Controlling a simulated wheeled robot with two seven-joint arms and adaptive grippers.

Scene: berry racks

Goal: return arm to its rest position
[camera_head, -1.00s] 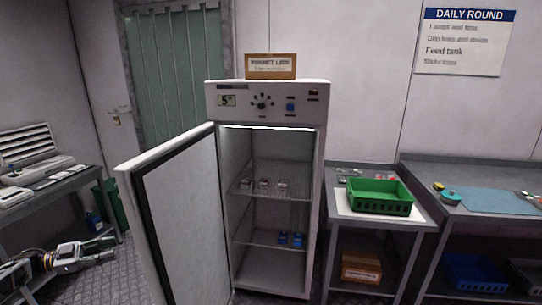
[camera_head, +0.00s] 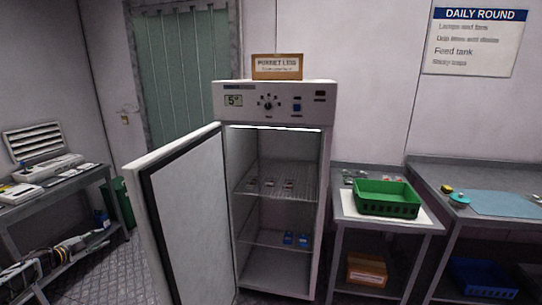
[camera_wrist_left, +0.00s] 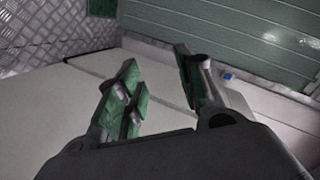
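My left arm comes in low at the left edge of the head view. Its gripper (camera_head: 97,240) is in front of the left side table and left of the open cabinet door. In the left wrist view the two fingers of the left gripper (camera_wrist_left: 158,85) stand apart with nothing between them. Pale flat panels and a green slatted surface lie beyond them. My right gripper is not in view.
The cold cabinet (camera_head: 275,104) stands with its door (camera_head: 190,215) swung open to the left. Several small items sit on its shelves. A side table (camera_head: 62,186) is at the left. A green crate (camera_head: 388,198) stands on a table at the right.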

